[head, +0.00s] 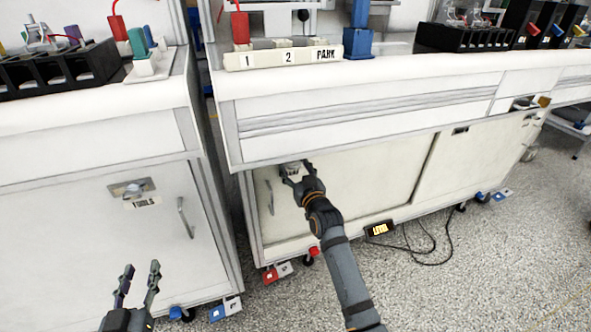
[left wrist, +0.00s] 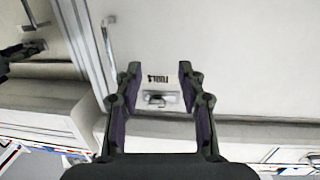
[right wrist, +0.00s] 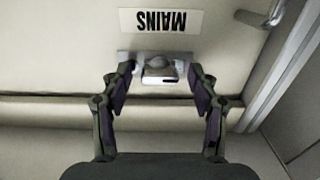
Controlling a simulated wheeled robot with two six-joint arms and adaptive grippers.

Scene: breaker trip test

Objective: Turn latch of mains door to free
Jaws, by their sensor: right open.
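The mains door (head: 365,170) is a pale panel under the middle bench, and it looks shut. Its latch (right wrist: 160,72) is a small metal knob on a plate, seen in the right wrist view beside the upside-down MAINS label (right wrist: 160,21). My right gripper (head: 291,177) is open at this latch, with one fingertip on either side of it. I cannot tell whether they touch it. In the head view the gripper partly hides the latch and label. My left gripper (head: 140,269) is open and empty, in front of the tools door (head: 85,235).
The tools door has its own latch (head: 131,187) and a bar handle (head: 185,217). The mains door's bar handle (head: 270,197) is left of my right gripper. The bench top overhangs the door. A black device with a lit yellow display (head: 379,229) and cable lies on the floor.

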